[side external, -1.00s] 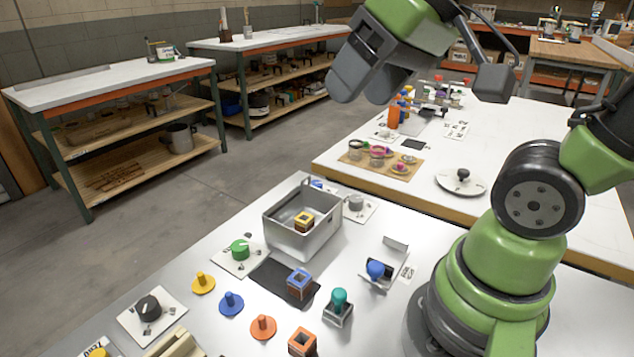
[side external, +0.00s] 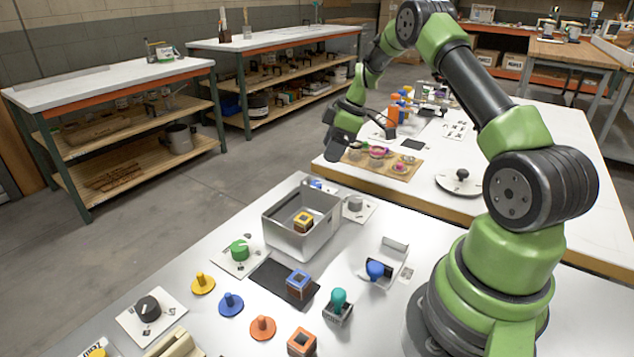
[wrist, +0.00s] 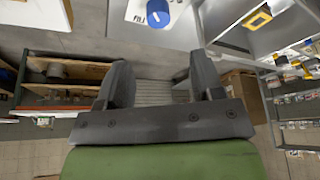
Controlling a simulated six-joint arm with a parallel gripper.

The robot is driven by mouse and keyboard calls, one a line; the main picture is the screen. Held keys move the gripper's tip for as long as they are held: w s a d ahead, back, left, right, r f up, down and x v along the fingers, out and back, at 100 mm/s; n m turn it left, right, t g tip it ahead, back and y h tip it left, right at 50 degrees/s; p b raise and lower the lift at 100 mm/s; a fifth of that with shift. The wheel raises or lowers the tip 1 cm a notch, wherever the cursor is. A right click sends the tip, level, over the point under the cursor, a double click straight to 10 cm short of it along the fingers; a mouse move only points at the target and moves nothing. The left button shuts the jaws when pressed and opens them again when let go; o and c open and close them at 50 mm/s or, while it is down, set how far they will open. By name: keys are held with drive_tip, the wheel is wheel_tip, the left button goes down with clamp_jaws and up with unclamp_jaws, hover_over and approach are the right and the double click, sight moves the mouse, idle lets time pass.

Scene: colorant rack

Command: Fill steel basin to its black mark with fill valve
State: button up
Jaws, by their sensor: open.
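The steel basin (side external: 318,228) is an open grey box standing on the near white table. A yellow-and-black block (side external: 303,222) sits inside it; I can make out neither water nor the black mark. The fill valve is a blue knob on a white plate, mostly hidden behind the basin in the side view (side external: 316,184). The wrist view shows the blue knob (wrist: 158,14) at the top edge, beside the basin (wrist: 228,16). My gripper (wrist: 160,82) is open and empty, its fingers apart from the knob. In the side view my gripper (side external: 338,142) hangs beyond the basin.
A grey knob (side external: 355,203) stands right of the basin and a green knob (side external: 239,250) left of it. A black mat (side external: 268,277), stamps and coloured pegs lie in front. A second white table (side external: 450,210) stands behind, with a wooden tray (side external: 352,161).

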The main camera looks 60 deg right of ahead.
sight(316, 184)
drive_tip(key=x, duration=1)
drive_tip(key=shift+f, duration=0.2)
drive_tip(key=c, duration=0.9)
drive_tip(key=m+h, duration=0.1)
drive_tip(key=m, duration=0.3)
drive_tip(key=shift+t, duration=0.3)
drive_tip(key=o, duration=0.9)
drive_tip(key=shift+s, duration=0.1)
drive_tip(key=a+v, duration=0.1)
drive_tip(key=v, duration=0.8)
drive_tip(key=shift+s+d+r, duration=0.25)
drive_tip(key=shift+d+r, duration=0.2)
